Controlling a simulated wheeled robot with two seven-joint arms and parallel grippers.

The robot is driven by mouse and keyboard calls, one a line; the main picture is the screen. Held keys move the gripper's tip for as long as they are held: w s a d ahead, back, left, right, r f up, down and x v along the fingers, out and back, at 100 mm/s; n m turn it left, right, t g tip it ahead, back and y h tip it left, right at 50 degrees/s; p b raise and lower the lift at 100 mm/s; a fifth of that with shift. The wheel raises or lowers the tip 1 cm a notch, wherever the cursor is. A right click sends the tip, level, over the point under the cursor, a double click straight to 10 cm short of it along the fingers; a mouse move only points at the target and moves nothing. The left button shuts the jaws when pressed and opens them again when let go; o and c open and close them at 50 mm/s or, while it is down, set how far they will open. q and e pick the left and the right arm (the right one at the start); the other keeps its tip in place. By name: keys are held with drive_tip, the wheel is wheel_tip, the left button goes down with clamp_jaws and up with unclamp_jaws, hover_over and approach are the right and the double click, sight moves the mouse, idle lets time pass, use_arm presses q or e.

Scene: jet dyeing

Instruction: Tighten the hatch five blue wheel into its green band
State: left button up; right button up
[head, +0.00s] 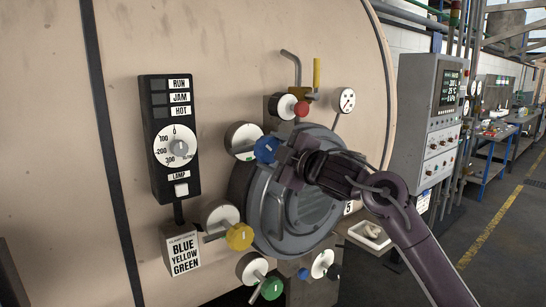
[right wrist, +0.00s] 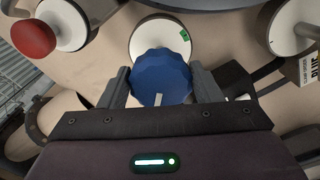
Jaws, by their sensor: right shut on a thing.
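The blue wheel (head: 266,149) is on the upper left rim of the round grey hatch, in front of a white dial (head: 243,140). My right gripper (head: 280,154) reaches it from the right. In the right wrist view the blue wheel (right wrist: 160,72) sits between the two fingers of my right gripper (right wrist: 160,84), which is shut on it. A white mark shows on the wheel's near side, pointing down in that view. The green band (right wrist: 185,35) is a small patch at the upper right of the white dial (right wrist: 155,35). My left gripper is out of view.
A red knob (head: 301,109) is above, a yellow wheel (head: 239,236) and a green wheel (head: 271,288) below left. The grey hatch (head: 270,205) has a "5" label (head: 348,207) at its right. A black gauge panel (head: 169,140) is left, a grey control cabinet (head: 425,130) right.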

drive_tip(key=n+b, duration=0.1)
drive_tip(key=n, duration=0.2)
drive_tip(key=shift+n, duration=0.4)
drive_tip(key=n+b, duration=0.1)
drive_tip(key=n, duration=0.2)
drive_tip(key=shift+n+b, duration=0.3)
drive_tip(key=n+b, duration=0.2)
drive_tip(key=n, duration=0.4)
drive_tip(key=shift+r, duration=0.15)
drive_tip(key=n+b, duration=0.2)
drive_tip(key=n, duration=0.4)
drive_tip(key=shift+a+n+b, duration=0.1)
drive_tip(key=shift+n+b, duration=0.2)
drive_tip(key=shift+b, duration=0.1)
drive_tip(key=n+b, duration=0.2)
drive_tip(key=n, duration=0.4)
drive_tip(key=shift+s+a+r, duration=0.1)
drive_tip(key=shift+a, duration=0.05)
drive_tip(key=shift+n, duration=0.4)
drive_tip(key=o, duration=1)
